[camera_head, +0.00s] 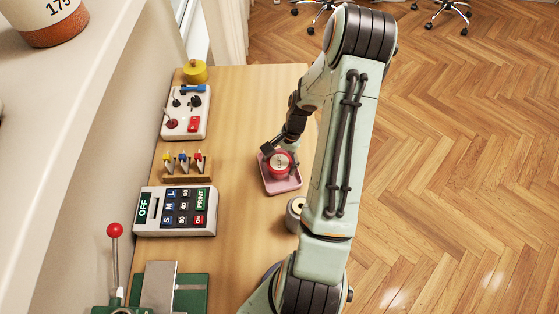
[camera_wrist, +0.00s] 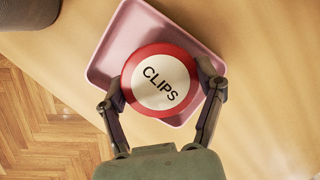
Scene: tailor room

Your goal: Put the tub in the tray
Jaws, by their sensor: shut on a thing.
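The tub (camera_head: 279,163) is round and red, with a white top. In the wrist view its lid reads "CLIPS" (camera_wrist: 160,83). The pink square tray (camera_head: 285,185) lies on the wooden table, and its rim also shows in the wrist view (camera_wrist: 104,45). My gripper (camera_head: 281,158) is shut on the tub, with one finger on each side of it in the wrist view (camera_wrist: 163,88). The tub is over or inside the tray. I cannot tell whether its base touches the tray floor, because the tub hides it.
A round container (camera_head: 294,213) stands near the tray, partly behind my arm. A label printer (camera_head: 175,211), a small rack (camera_head: 187,165), a white control board (camera_head: 186,112) and a yellow pot (camera_head: 195,72) line the left side. The table (camera_head: 240,130) is clear left of the tray.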

